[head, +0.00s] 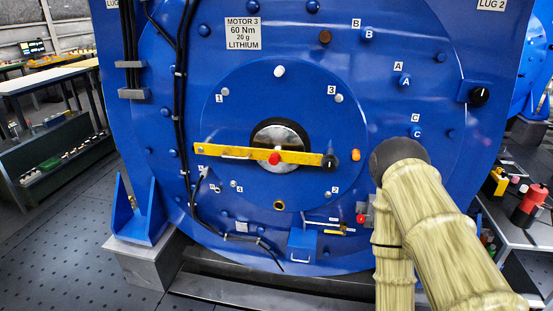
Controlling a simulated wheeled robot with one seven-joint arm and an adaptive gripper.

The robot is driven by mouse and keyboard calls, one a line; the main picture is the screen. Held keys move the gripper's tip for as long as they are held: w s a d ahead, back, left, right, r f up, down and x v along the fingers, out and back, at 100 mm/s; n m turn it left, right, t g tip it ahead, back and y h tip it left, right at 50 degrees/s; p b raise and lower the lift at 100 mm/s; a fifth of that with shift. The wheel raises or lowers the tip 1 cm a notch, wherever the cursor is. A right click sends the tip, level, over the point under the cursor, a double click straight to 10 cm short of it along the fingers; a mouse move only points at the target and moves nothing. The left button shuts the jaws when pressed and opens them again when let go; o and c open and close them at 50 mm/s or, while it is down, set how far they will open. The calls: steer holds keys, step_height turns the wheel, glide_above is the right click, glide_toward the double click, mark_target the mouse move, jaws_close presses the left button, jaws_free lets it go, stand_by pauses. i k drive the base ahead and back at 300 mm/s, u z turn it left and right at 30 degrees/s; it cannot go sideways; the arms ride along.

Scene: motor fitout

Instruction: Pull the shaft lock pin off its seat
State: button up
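A yellow shaft lock bar (240,152) lies across the silver shaft end (281,133) in the middle of the blue motor's round face. A red knob (275,159) sits on the bar in front of the shaft. A black knob (329,161) sits at the bar's right end. I cannot tell for sure which knob is the lock pin. Both appear in place on the bar. My arm, in a beige sleeve with a dark rounded joint, stands at the lower right, right of the bar and apart from it. My gripper is not in view.
The blue motor face (255,210) carries bolts, labels and black cables (181,100) left of the shaft. A small blue box (302,244) and a red button (360,218) are low on it. A side table with red tools (530,205) is at right.

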mark_target(274, 158)
steer(key=k, duration=1.25)
steer(key=u, duration=0.9)
steer(key=i, duration=1.5)
steer(key=z, duration=0.75)
